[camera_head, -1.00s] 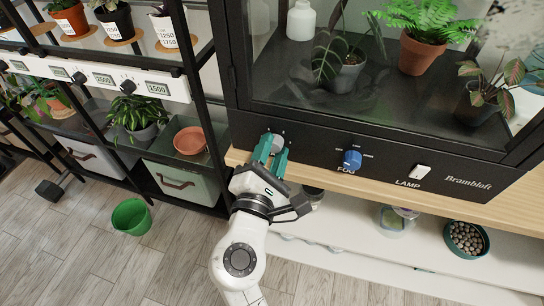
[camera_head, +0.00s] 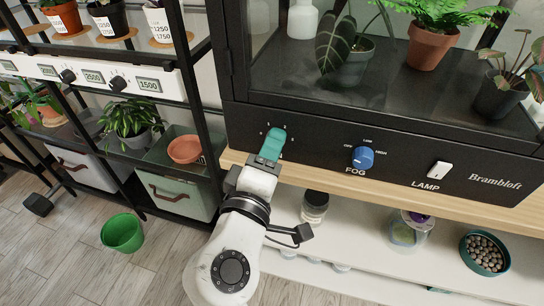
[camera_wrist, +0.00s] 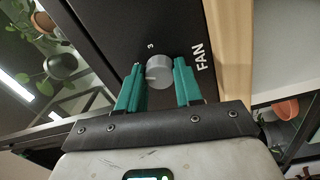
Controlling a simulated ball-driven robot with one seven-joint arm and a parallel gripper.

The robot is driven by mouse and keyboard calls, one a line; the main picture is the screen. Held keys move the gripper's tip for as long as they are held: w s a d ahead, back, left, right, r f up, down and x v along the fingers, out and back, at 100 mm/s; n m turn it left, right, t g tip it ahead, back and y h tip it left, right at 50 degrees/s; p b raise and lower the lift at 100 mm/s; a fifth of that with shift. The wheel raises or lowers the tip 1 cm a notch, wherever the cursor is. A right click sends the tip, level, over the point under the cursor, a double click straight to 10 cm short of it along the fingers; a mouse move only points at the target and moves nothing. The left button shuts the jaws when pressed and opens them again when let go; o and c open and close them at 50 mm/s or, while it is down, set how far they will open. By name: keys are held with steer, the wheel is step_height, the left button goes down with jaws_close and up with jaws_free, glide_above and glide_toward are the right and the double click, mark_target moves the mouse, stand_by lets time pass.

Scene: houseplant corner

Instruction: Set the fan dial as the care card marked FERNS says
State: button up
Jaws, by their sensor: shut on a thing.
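The grey fan dial (camera_wrist: 159,70) sits on the black front panel, with the word FAN beside it and a numeral 3 above it in the wrist view. My gripper (camera_wrist: 161,78) has one teal finger on each side of the dial and is shut on it. In the head view my gripper (camera_head: 272,143) is seen nearly edge-on at the panel's left end and hides the dial and part of its scale. I cannot make out which mark the dial points to. No card marked FERNS can be read in these frames.
The blue FOG dial (camera_head: 362,157) and the white LAMP switch (camera_head: 439,170) are to the right on the same panel. A wooden ledge (camera_head: 330,182) runs below. A shelf rack with small dials stands left. A green bucket (camera_head: 122,232) is on the floor.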

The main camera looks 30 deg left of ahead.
steer(key=m+b, duration=0.4)
steer(key=m, duration=0.2)
steer(key=m+b, duration=0.3)
steer(key=m, duration=0.4)
steer(key=shift+a+f+h+b, duration=0.1)
steer(key=shift+f+h+b, duration=0.1)
steer(key=shift+h+b, duration=0.15)
steer(key=shift+m, duration=0.4)
steer(key=o, duration=1)
steer(key=shift+r, duration=0.1)
steer(key=p+v, duration=0.2)
steer(key=v, duration=0.9)
steer(key=shift+w+r, duration=0.1)
